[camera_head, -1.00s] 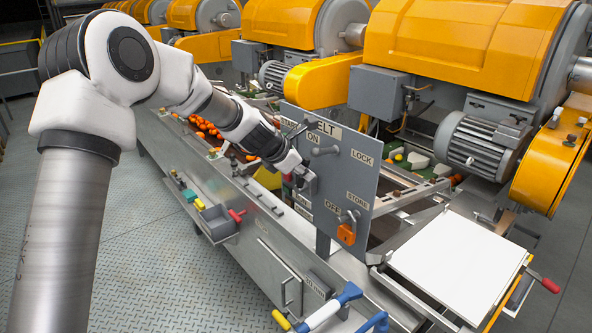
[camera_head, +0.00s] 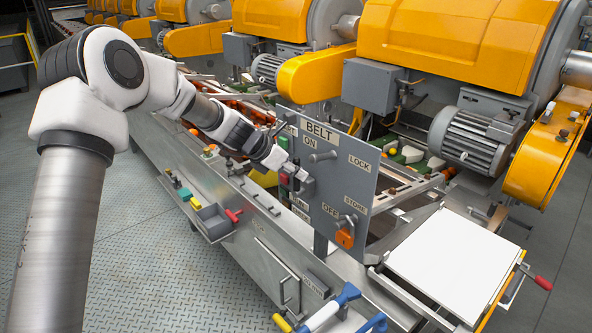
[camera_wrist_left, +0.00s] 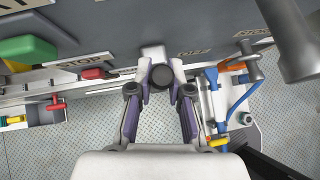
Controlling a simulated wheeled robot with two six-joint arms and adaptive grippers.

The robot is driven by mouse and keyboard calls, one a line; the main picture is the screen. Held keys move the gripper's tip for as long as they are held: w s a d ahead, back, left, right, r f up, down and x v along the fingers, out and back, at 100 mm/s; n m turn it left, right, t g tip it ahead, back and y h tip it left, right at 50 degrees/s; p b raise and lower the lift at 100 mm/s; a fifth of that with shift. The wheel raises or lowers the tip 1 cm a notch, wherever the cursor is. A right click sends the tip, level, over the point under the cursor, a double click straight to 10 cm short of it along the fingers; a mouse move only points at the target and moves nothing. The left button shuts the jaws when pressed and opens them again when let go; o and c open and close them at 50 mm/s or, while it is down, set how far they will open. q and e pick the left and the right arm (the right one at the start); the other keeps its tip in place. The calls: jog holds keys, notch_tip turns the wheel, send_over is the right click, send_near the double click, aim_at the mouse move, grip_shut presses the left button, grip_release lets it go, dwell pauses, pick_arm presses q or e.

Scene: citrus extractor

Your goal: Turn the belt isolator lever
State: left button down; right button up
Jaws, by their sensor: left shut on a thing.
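The grey upright belt panel (camera_head: 330,178) carries BELT, ON, LOCK, STORE and OFF labels. My left gripper (camera_head: 300,186) is at the panel's left side, below the ON label and right of the red button. In the left wrist view my left gripper (camera_wrist_left: 161,84) is shut around a dark round knob (camera_wrist_left: 161,76), which I take to be the isolator lever's end. A pale grey part shows behind the knob; the rest of the lever is mostly hidden. The OFF label (camera_wrist_left: 194,53) lies right of the fingers. My right gripper is not in view.
A grey peg (camera_head: 323,156) sticks out near ON. An orange padlock (camera_head: 344,239) hangs near OFF and STORE. Green (camera_head: 283,142) and red (camera_head: 284,180) buttons sit close to my left gripper. A white board (camera_head: 455,250) lies at the right. Blue-handled tools (camera_head: 335,305) lie in front.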

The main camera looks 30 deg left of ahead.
pick_arm(q)
jog(key=c, duration=1.1)
grip_release()
jog(key=shift+s+f, duration=0.1)
jog(key=shift+f, duration=0.2)
jog(key=shift+r, duration=0.1)
jog(key=shift+a+r, duration=0.1)
jog(key=shift+r, duration=0.1)
jog(key=v, duration=1.1)
jog(key=shift+s+a+r, duration=0.1)
jog(key=shift+s+a, duration=0.1)
jog(key=shift+a, duration=0.05)
jog(key=shift+w, duration=0.1)
